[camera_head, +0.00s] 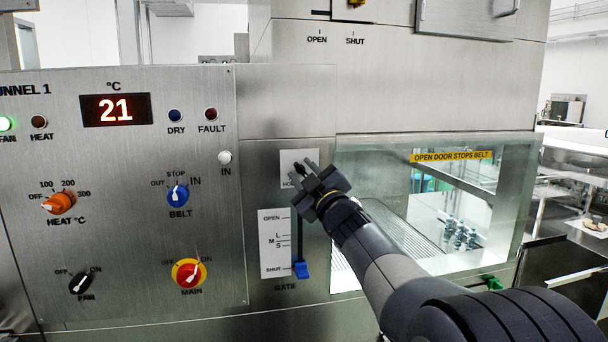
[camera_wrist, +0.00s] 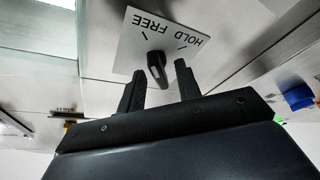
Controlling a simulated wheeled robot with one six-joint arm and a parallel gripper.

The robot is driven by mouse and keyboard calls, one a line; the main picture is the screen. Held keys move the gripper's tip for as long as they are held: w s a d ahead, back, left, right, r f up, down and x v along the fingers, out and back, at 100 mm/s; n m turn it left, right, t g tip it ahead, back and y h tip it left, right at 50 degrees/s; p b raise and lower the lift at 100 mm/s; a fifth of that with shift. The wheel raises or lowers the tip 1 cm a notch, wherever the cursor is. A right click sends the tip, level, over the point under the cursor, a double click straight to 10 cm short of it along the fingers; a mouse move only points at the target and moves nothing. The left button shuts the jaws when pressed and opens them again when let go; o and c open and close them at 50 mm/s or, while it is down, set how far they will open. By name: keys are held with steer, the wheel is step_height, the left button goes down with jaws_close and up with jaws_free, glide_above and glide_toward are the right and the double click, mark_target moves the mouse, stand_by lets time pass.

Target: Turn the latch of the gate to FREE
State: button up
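The latch is a small black knob (camera_wrist: 156,68) on a pale plate (camera_wrist: 137,45) marked HOLD and FREE, seen upside down in the wrist view. Which mark the knob points at is hard to tell. My gripper (camera_wrist: 160,78) is open, with one finger on each side of the knob's near end and gaps visible. In the head view my gripper (camera_head: 304,172) covers most of the latch plate (camera_head: 287,160) and hides the knob. Below it, the gate's blue slide handle (camera_head: 302,269) sits at SHUT on the scale marked OPEN, L, M, S, SHUT.
The control panel (camera_head: 130,240) with several knobs is at the left. A glass door (camera_head: 375,165) with a yellow label (camera_head: 451,156) is at the right, behind my arm. A green handle (camera_head: 491,282) is at its lower edge. The blue handle also shows in the wrist view (camera_wrist: 298,97).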

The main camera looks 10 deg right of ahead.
steer(key=b+v, duration=0.1)
steer(key=v, duration=1)
steer(key=shift+w, duration=0.1)
steer(key=p+x, duration=0.1)
steer(key=x, duration=0.9)
steer(key=shift+w+a+r, duration=0.15)
steer(key=shift+w, duration=0.15)
steer(key=shift+s, duration=0.1)
